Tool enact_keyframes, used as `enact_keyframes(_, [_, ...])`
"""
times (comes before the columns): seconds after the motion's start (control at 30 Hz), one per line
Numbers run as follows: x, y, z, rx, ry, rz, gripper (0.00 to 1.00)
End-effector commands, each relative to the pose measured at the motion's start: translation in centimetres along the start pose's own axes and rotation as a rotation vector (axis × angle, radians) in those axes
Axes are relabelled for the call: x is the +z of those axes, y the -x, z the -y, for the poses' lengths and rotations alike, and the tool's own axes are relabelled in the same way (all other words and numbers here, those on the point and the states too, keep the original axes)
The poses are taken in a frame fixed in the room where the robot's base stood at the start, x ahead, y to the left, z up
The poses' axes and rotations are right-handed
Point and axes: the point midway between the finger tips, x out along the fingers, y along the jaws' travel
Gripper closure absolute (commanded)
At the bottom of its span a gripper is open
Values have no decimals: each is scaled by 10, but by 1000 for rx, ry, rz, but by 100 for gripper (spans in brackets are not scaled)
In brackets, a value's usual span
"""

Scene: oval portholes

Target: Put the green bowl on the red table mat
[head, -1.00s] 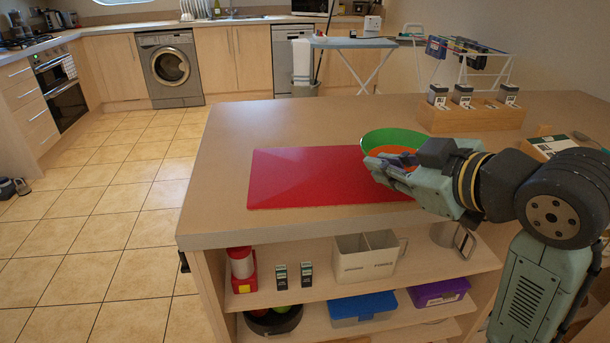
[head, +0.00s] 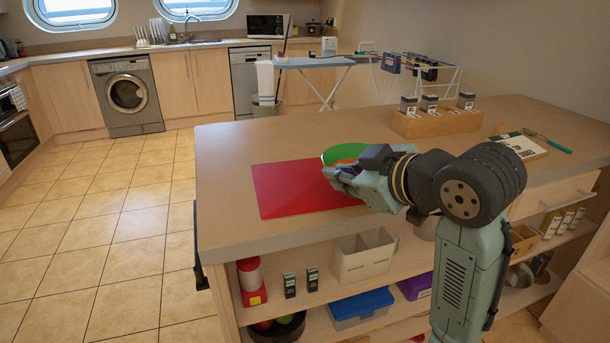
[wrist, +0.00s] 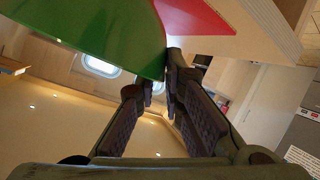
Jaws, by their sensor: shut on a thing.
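The green bowl (head: 345,152) is at the far right corner of the red table mat (head: 290,190) in the head view. An orange-red patch shows just below its green rim; I cannot tell what it is. My gripper (head: 336,173) is shut on the bowl's near side, over the mat's right part. In the wrist view the green bowl (wrist: 95,30) fills the upper left and meets the fingertips (wrist: 167,76); the red mat (wrist: 198,16) shows at the upper right. I cannot tell whether the bowl touches the mat. My arm hides part of both.
The mat lies flat on a wooden island counter (head: 228,165). A wooden holder with small boxes (head: 436,122) stands behind to the right. A board (head: 518,144) lies at the far right. Shelves below hold a white caddy (head: 364,255) and a blue-lidded box (head: 361,306). The mat's left part is clear.

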Motion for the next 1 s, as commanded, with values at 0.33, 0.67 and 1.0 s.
enact_keyframes(0.33, [-35, -80, 0, -3, 3, -3, 100])
enact_keyframes(0.67, [-54, -134, 0, 1, 2, -3, 100])
enact_keyframes(1.0, [-29, -149, 13, 1, 0, -3, 100])
